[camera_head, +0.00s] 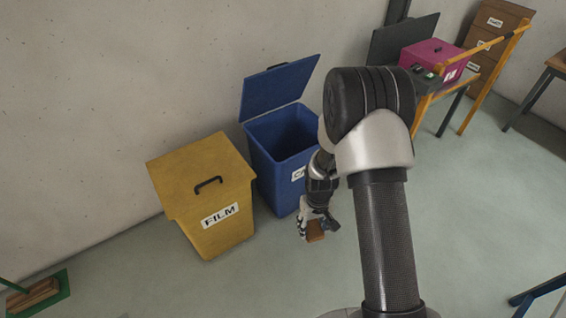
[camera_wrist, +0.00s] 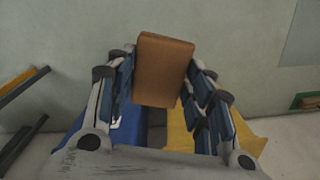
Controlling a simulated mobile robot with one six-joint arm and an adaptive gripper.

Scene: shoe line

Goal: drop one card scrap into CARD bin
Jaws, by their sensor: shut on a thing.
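A brown card scrap (camera_wrist: 163,68) is held between the fingers of my gripper (camera_wrist: 160,85) in the wrist view. In the head view the scrap (camera_head: 315,231) shows at the tip of my gripper (camera_head: 313,224), in front of and a little right of the blue bin. The blue bin (camera_head: 270,175) stands by the wall with its lid (camera_head: 278,88) raised and its dark inside showing. Its white label (camera_head: 298,174) is partly hidden by my arm; only the first letters, like "CA", show. My gripper is outside the bin, apart from its opening.
A yellow FILM bin (camera_head: 205,195) with a closed, handled lid stands left of the blue bin. A magenta box (camera_head: 432,57) sits on an orange-framed table at the back right, near a brown cabinet (camera_head: 497,30).

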